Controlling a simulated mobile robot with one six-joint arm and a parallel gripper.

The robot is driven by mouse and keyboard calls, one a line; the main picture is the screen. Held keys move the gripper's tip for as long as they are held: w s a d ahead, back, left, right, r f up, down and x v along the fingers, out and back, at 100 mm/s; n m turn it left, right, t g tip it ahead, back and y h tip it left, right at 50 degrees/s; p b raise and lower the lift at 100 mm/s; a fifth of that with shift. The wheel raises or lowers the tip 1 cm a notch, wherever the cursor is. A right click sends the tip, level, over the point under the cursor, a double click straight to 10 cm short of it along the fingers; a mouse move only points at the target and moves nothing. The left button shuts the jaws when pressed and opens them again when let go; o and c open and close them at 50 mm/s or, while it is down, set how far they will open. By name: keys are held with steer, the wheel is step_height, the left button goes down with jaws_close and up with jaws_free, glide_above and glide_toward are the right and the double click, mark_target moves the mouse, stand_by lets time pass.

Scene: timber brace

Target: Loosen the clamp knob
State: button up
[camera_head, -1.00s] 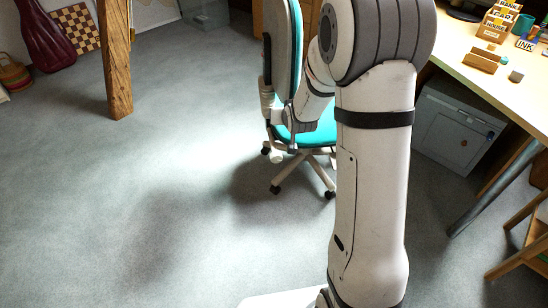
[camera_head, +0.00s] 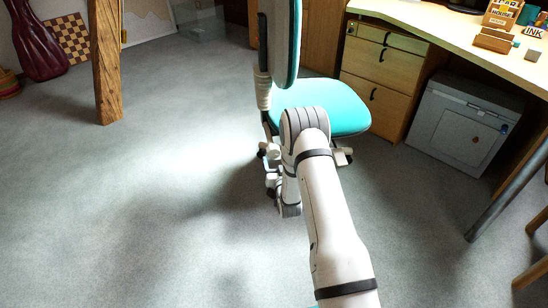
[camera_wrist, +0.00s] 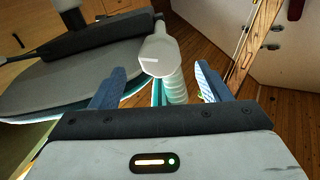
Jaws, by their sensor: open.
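My gripper (camera_wrist: 160,70) is open, with one blue finger on each side of this part in the picture. No contact shows, and the depth between them is unclear. In the head view, the teal office chair (camera_head: 335,108) has a ribbed upright behind its seat. My arm reaches down beside it, and my gripper is not clear there.
A timber post (camera_head: 106,65) stands at the left, clear of my arm. Wooden drawers (camera_head: 368,70), a grey cabinet (camera_head: 462,125) and a desk (camera_head: 400,10) are at the right. Open carpet (camera_head: 110,210) lies on the left. The chair's dark underside (camera_wrist: 75,75) is close at left in the wrist view.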

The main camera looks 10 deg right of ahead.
mark_target(274, 154)
steer(key=w+b, duration=0.1)
steer(key=w, duration=0.4)
steer(key=shift+w+b, duration=0.35)
steer(key=shift+b, duration=0.05)
steer(key=shift+c, duration=0.4)
steer(key=c, duration=0.9)
